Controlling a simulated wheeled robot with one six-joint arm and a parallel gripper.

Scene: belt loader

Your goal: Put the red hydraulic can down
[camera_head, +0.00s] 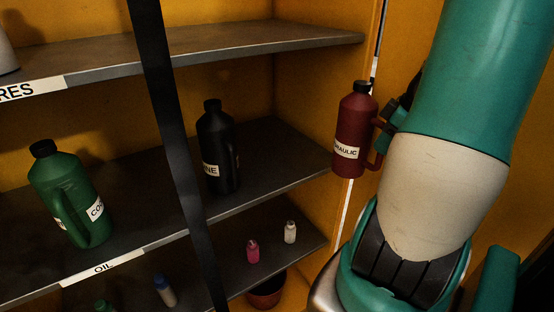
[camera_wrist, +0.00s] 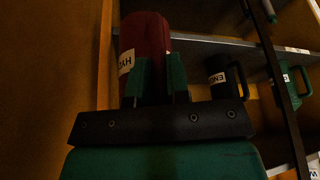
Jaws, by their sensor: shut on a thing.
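The red hydraulic can (camera_head: 353,128) has a black cap and a white label reading "...RAULIC". It is upright in the air at the right edge of the shelf unit, in front of its side post. My gripper (camera_head: 385,127) is shut on the can from the right, at its handle side; my arm hides part of the grip. In the wrist view the can (camera_wrist: 145,38) stands between the two green fingers of my gripper (camera_wrist: 158,78). The middle shelf (camera_head: 274,150), with an "OIL" label, is left of the can and holds other cans.
On the middle shelf stand a black can (camera_head: 217,150) and a green can (camera_head: 68,190). A black vertical strap (camera_head: 172,110) crosses the shelf front. The upper shelf (camera_head: 220,48) is mostly bare. Small bottles and a reddish bowl (camera_head: 267,292) are below. Shelf room right of the black can is clear.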

